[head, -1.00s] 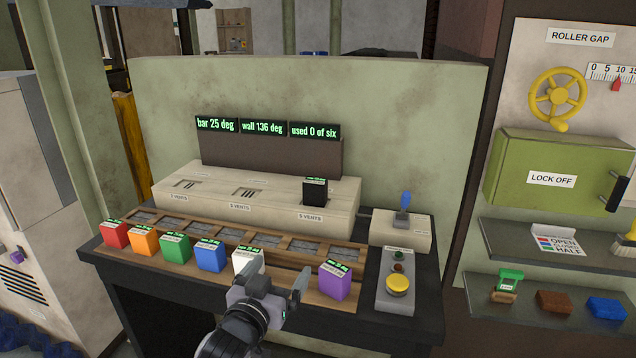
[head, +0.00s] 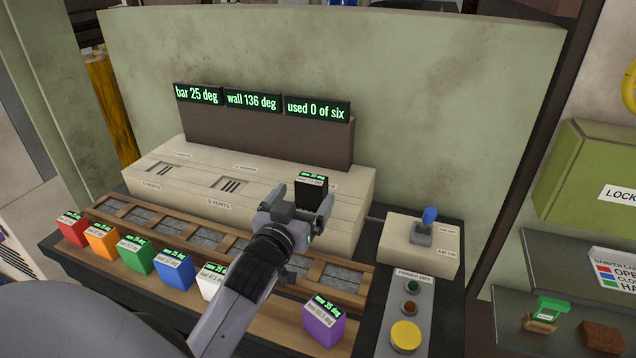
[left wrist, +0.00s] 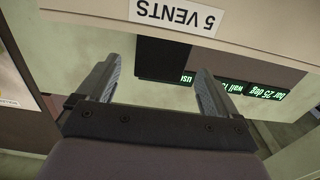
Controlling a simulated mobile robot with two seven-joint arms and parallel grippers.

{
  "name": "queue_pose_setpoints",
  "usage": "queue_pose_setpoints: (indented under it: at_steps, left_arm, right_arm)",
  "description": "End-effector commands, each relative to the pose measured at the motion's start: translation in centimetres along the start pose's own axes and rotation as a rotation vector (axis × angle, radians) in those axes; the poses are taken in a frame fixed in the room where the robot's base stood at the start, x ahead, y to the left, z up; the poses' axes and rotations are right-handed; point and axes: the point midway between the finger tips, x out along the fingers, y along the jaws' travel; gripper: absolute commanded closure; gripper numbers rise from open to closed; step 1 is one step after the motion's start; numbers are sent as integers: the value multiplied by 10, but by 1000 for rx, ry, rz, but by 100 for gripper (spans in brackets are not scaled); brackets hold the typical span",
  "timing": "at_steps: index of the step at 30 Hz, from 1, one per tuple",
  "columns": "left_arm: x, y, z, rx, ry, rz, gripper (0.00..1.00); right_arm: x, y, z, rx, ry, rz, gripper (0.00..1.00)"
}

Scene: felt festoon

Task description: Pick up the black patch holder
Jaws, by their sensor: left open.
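The black patch holder (head: 311,192) stands upright in the right slot of the pale vented box (head: 352,190), with a green-lit label on top. My left gripper (head: 302,205) is open and shows just in front of the holder, its fingers to either side of it in the head view. Its lower part is hidden behind the gripper. In the left wrist view the open fingers (left wrist: 158,72) point toward a dark area beside the box's "5 VENTS" label; I cannot tell whether the holder is part of it. No contact shows. My right gripper is not in view.
Red (head: 72,229), orange, green, blue, white and purple (head: 323,318) holders stand along the front ledge. A wooden rack (head: 225,243) lies behind them. A blue-tipped lever (head: 428,218) and a yellow button (head: 405,336) are at the right. Readouts (head: 251,101) stand behind the box.

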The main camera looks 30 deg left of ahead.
Motion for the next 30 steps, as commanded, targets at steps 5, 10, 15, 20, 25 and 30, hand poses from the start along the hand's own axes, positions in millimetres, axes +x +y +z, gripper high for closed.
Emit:
queue_pose_setpoints:
  at_steps: [5, 10, 15, 20, 25, 30]
  left_arm:
    - [14, 0, -1, 2, 2, 1, 6]
    - [30, 0, -2, 2, 2, 1, 6]
    - [53, 0, -2, 3, 1, 1, 6]
    - [67, 0, -1, 1, 1, 2, 6]
    - [70, 0, 0, 1, 1, 2, 6]
    - [70, 0, 0, 1, 1, 2, 13]
  right_arm:
    - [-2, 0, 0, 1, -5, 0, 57]
    - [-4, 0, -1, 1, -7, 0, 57]
    - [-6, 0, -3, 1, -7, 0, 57]
    - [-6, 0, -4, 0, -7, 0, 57]
    - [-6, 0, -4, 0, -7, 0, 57]
    - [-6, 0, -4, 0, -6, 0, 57]
